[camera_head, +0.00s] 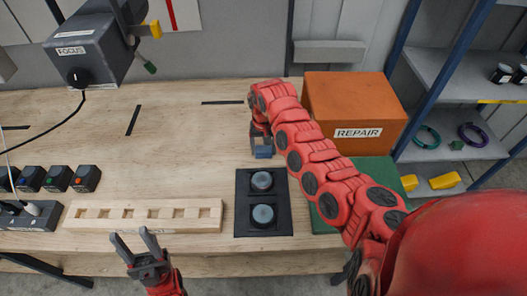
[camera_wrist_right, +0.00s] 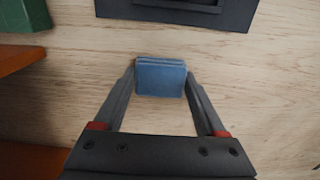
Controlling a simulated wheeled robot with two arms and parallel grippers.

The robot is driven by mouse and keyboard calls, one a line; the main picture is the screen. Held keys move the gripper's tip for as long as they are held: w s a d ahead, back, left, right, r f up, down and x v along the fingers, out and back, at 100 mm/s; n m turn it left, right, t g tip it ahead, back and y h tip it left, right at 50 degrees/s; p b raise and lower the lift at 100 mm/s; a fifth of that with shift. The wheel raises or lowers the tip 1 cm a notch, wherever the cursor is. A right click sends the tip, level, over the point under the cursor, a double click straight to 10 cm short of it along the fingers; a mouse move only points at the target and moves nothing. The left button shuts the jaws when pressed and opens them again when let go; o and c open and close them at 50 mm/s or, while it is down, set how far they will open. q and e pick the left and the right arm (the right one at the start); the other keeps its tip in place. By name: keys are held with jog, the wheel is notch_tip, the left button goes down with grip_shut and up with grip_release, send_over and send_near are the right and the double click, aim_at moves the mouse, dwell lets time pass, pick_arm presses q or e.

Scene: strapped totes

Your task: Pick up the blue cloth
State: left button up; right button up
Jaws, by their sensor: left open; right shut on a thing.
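The blue cloth (camera_wrist_right: 160,78) is a small folded pad between the two fingertips of my right gripper (camera_wrist_right: 160,85), which is shut on it in the right wrist view. In the head view the blue cloth (camera_head: 263,152) shows below my right gripper (camera_head: 262,140), behind the black holder. I cannot tell whether the cloth touches the table or is held just above it. My left gripper (camera_head: 136,244) is open and empty at the table's front edge, below the wooden rack.
A black holder (camera_head: 243,205) with two round grey-topped pieces stands in front of the cloth. An orange REPAIR box (camera_head: 355,100) and a green mat (camera_head: 378,172) are right of it. A wooden slotted rack (camera_head: 140,227) lies left. The table's middle is clear.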

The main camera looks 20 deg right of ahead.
aim_at(263, 149)
jog(key=shift+r+b, duration=0.4)
jog(key=shift+r, duration=0.2)
notch_tip(263, 149, up, 8)
jog(key=shift+d+f+b, duration=0.1)
jog(key=shift+f+b, duration=0.05)
jog(key=shift+b, duration=0.8)
jog(key=shift+r, duration=0.55)
